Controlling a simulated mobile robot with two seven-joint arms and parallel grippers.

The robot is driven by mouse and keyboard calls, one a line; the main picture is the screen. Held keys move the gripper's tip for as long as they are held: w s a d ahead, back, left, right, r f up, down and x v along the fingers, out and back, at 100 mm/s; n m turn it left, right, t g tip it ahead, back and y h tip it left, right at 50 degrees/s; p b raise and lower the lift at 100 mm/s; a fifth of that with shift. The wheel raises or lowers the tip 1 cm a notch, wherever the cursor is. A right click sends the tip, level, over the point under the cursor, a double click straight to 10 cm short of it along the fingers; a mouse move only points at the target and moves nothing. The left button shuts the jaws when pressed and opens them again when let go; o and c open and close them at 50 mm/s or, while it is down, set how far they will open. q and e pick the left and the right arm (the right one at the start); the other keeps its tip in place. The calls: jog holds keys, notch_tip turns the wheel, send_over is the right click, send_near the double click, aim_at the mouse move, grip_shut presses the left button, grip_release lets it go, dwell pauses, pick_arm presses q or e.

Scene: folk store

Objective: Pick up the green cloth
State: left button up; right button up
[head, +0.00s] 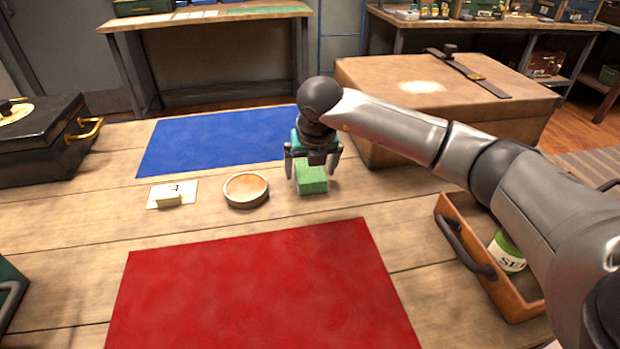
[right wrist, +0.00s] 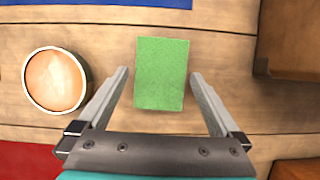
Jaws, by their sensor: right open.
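The green cloth (head: 312,181) is a small block-like folded piece on the wooden table, right of a round wooden bowl. In the right wrist view the cloth (right wrist: 161,73) lies ahead of and between the two open fingers, with a gap on each side. My right gripper (head: 313,163) is open above the cloth, pointing down, and partly covers its far side in the head view. It also shows open and empty in the right wrist view (right wrist: 158,85). My left gripper is not in view.
The round bowl (head: 246,190) stands close left of the cloth. A blue mat (head: 215,138) lies behind and a red mat (head: 262,295) in front. A large wooden box (head: 440,100) is behind right.

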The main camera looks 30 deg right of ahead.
jog(key=shift+w+d+f, duration=0.1)
jog(key=shift+w+f, duration=0.1)
jog(key=shift+f, duration=0.3)
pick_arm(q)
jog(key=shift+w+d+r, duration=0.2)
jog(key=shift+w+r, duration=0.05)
pick_arm(e)
jog(key=c, duration=1.2)
jog(key=shift+r, duration=0.1)
jog(key=shift+c, duration=0.2)
